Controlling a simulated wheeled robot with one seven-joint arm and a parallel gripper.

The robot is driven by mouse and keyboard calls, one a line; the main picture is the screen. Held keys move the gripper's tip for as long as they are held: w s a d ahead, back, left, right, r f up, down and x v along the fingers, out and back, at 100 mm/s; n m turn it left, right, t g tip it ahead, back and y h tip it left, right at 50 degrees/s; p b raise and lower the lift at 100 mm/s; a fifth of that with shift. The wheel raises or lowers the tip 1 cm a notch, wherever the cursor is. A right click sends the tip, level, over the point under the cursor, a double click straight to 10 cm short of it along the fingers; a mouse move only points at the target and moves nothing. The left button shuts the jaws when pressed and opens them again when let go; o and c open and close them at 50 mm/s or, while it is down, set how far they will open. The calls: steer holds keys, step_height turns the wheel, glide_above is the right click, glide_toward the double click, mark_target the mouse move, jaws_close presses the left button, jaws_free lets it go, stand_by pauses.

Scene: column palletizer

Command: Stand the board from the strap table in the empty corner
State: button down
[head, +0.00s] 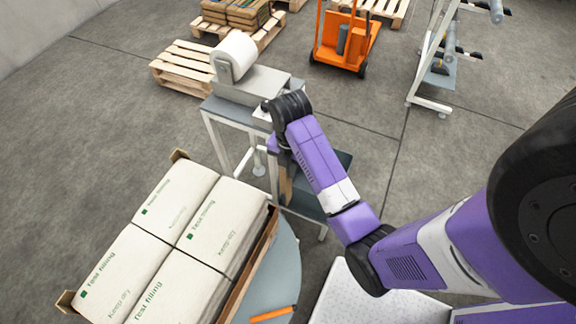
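A stack of white bags (202,230) printed in green stands at lower left. Brown corner boards show at its far corner (179,156) and its left corner (66,301). A brown edge (262,245) runs along its right side; the nearest corner is cut off by the frame. My gripper (284,165) is beyond the stack's right corner, mostly hidden behind my purple arm. A narrow upright brown board (286,187) shows just below it, beside a table with a dark top (308,203). I cannot tell whether the fingers are closed on it.
A grey table (215,107) with a white roll machine (235,58) stands behind my gripper. The stack rests over a round grey plate (284,262) with an orange strip (272,314). Pallets (183,68), an orange cart (345,38) and a rack (432,75) stand farther back. Floor at left is clear.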

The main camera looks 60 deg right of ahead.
steer(key=w+a+f, duration=0.3)
steer(key=w+a, duration=0.2)
stand_by(0.8)
steer(key=shift+a+f, duration=0.1)
steer(key=shift+s, duration=0.1)
stand_by(0.4)
steer(key=shift+f, duration=0.1)
stand_by(0.4)
